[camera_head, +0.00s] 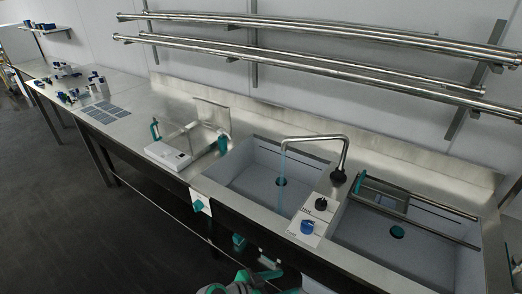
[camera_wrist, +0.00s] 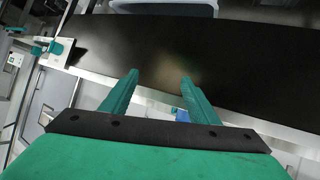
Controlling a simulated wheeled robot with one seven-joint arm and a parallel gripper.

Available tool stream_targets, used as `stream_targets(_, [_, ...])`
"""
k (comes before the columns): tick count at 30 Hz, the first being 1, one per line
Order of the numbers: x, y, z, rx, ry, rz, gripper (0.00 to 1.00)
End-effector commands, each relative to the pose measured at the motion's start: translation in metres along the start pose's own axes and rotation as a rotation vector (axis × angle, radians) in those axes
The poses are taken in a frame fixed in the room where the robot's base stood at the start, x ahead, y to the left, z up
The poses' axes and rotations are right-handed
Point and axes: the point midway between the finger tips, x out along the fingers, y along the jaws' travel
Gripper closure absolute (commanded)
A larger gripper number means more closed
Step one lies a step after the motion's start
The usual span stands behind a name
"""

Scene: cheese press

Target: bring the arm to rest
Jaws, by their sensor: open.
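My gripper (camera_wrist: 158,78) shows in the wrist view with its two teal fingers apart and nothing between them. A broad black panel (camera_wrist: 235,60) lies beyond the fingertips, and no contact with it shows. In the head view, grey and teal parts of my arm show at the bottom edge, in front of the sink counter (camera_head: 188,185). I cannot clearly make out the fingertips there.
A faucet (camera_head: 318,137) pours a thin stream into the left basin (camera_head: 255,200). The right basin (camera_head: 350,235) has rails across it. A white device with teal handles (camera_head: 168,155) stands left of the basins. Steel rails (camera_head: 300,62) run along the wall. Dark floor (camera_head: 60,200) lies clear at left.

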Motion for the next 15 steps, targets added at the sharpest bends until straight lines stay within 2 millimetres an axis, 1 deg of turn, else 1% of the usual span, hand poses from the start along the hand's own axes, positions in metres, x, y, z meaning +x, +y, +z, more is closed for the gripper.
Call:
stream_targets(1, [0.003, 0.004, 0.018, -0.041, -0.015, -0.039, 0.45])
stream_targets(4, [0.005, 0.009, 0.051, -0.126, -0.041, -0.142, 0.45])
stream_targets(8, [0.0, 0.018, 0.092, -0.219, -0.065, -0.283, 0.45])
stream_targets(12, [-0.015, 0.031, 0.129, -0.292, -0.075, -0.43, 0.45])
stream_targets(15, [-0.029, 0.044, 0.15, -0.328, -0.073, -0.53, 0.45])
